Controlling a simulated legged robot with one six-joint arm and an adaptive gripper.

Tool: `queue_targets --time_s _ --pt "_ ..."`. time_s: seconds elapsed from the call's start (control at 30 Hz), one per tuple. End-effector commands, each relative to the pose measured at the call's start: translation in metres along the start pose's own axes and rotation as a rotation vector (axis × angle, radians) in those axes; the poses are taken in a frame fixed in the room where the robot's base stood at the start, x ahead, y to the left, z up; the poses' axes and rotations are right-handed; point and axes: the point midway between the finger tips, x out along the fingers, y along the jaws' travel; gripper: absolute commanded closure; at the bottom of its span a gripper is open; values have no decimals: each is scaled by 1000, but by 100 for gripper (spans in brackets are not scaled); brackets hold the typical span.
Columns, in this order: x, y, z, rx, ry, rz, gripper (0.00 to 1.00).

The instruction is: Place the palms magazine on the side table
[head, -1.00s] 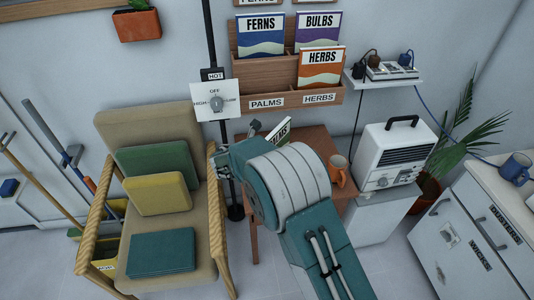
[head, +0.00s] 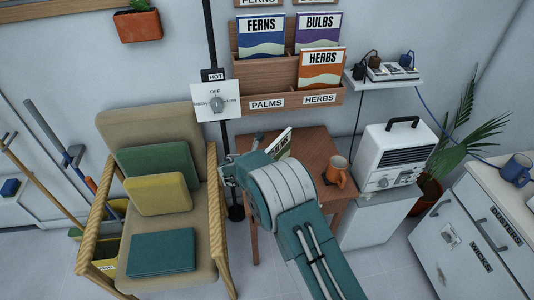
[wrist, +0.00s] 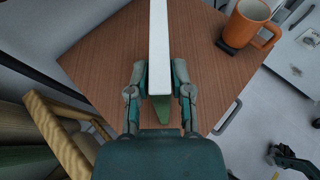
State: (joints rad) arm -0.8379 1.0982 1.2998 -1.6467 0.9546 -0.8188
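The palms magazine (head: 280,143) is green and white with its title partly showing in the head view. In the wrist view I see the magazine's white edge (wrist: 158,45) and a bit of green cover below. My gripper (wrist: 157,80) has a finger on each side of it and is shut on it. In the head view my arm hides most of my gripper. The side table (head: 315,148) has a brown wooden top, and the magazine is upright over this tabletop (wrist: 100,55). I cannot tell whether it touches the wood.
An orange mug (head: 337,171) stands on a dark coaster at the table's right side. A cushioned armchair (head: 170,120) is close on the left. A wall rack (head: 285,75) with magazines hangs behind. A white heater (head: 393,154) stands right. The tabletop between magazine and mug is clear.

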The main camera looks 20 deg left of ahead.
Motion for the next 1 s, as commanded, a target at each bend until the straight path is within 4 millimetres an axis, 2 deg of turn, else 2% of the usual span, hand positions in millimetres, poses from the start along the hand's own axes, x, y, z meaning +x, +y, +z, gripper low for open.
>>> queue_targets --time_s 0.47,0.57,0.9,1.0 --pt "-4 1 2 -1 0 1 44" --pt "-18 2 2 -1 0 4 44" --pt "-88 2 2 -1 0 4 44" --pt "-104 1 2 -2 -1 3 44"
